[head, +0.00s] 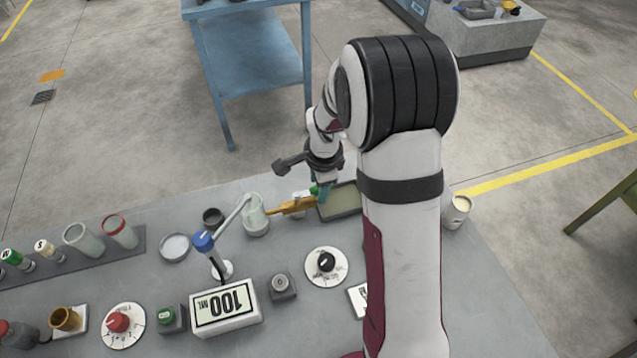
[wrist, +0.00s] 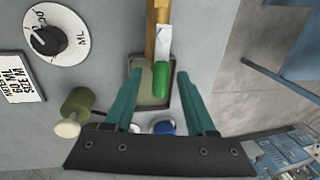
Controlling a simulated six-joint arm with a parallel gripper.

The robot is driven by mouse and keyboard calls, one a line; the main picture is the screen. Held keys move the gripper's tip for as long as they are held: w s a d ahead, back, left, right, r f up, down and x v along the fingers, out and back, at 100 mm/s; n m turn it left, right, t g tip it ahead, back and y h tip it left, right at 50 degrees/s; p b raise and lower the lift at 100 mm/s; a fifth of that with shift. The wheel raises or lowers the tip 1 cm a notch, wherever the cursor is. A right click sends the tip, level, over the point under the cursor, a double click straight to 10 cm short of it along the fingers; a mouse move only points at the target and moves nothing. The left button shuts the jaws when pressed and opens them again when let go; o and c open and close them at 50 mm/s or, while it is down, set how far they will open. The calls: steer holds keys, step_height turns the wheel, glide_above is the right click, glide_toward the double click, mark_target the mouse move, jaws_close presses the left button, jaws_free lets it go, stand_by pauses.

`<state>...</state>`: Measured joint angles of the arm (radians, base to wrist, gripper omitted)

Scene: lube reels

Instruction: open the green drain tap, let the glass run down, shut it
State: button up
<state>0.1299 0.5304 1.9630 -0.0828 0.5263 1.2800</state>
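The green drain tap (wrist: 161,78) shows in the wrist view as a rounded green handle below a white fitting at the end of a brass-coloured pipe (wrist: 157,25). My gripper (wrist: 160,73) is open. Its two teal fingers stand either side of the green tap, with a gap on both sides. In the head view the tap (head: 314,190) is a small green patch beside my gripper (head: 324,194), mostly hidden. A pale greenish vessel (head: 256,218), possibly the glass, stands at the pipe's left end; its liquid level cannot be read.
A shallow tray (head: 342,206) with a drab olive inside lies below the tap. A display reading 100 ML (head: 226,306), a black-knob dial (head: 325,265) and a blue-topped spout (head: 203,241) stand nearer. A cream-filled cup (head: 457,211) is at right. My arm hides part of the bench.

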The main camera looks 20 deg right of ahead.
steer(key=s+r, duration=0.3)
steer(key=r, duration=1.2)
steer(key=shift+r, duration=0.25)
steer(key=shift+s+a, duration=0.1)
steer(key=s+a+n, duration=0.2)
steer(key=s+n, duration=0.2)
steer(key=s, duration=0.4)
steer(key=s+a+f+n+g+y, duration=0.1)
steer(key=s+a+n, duration=0.2)
steer(key=s, duration=0.5)
steer(key=s+a+n+g, duration=0.1)
steer(key=s+a+n, duration=0.2)
steer(key=s, duration=0.6)
steer(key=n, duration=0.2)
steer(key=shift+f+n+y, duration=0.25)
steer(key=shift+n+y, duration=0.05)
steer(key=shift+y, duration=0.1)
